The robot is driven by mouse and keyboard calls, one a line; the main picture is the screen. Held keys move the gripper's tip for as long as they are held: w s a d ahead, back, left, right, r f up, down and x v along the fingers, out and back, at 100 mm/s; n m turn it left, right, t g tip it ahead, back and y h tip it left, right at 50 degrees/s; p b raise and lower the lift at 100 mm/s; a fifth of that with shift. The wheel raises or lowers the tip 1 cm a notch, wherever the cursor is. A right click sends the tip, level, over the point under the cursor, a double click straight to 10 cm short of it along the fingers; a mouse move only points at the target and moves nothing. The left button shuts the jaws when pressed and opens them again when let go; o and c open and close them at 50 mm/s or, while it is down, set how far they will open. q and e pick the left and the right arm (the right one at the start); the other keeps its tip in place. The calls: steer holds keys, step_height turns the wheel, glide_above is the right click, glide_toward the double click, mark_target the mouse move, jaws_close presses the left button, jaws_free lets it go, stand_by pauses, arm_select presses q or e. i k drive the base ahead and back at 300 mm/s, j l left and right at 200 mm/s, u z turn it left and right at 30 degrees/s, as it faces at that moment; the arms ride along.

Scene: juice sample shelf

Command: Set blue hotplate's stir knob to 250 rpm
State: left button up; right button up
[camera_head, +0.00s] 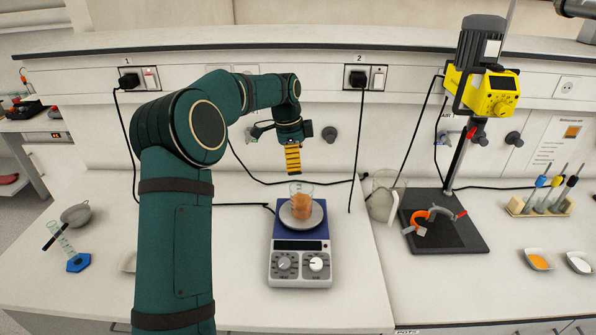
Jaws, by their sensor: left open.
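The blue hotplate (301,245) stands on the bench at the middle, with a grey front panel and a dark display. Its panel has a grey knob (284,263) on the left and a white knob (316,264) on the right. I cannot read their labels or settings. A glass beaker of orange liquid (301,206) stands on its round plate. My left gripper (293,171), with yellow-orange fingers, is open above and behind the beaker, pointing down and apart from the knobs. My right gripper is not in view.
A yellow overhead stirrer (488,92) stands on a dark base (446,237) at the right. A large glass beaker (381,196) is right of the hotplate. Black cables cross behind. A blue-footed cylinder (77,262) is at the left. The bench in front of the hotplate is clear.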

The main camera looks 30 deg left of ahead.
mark_target(315, 263)
steer(key=k, duration=1)
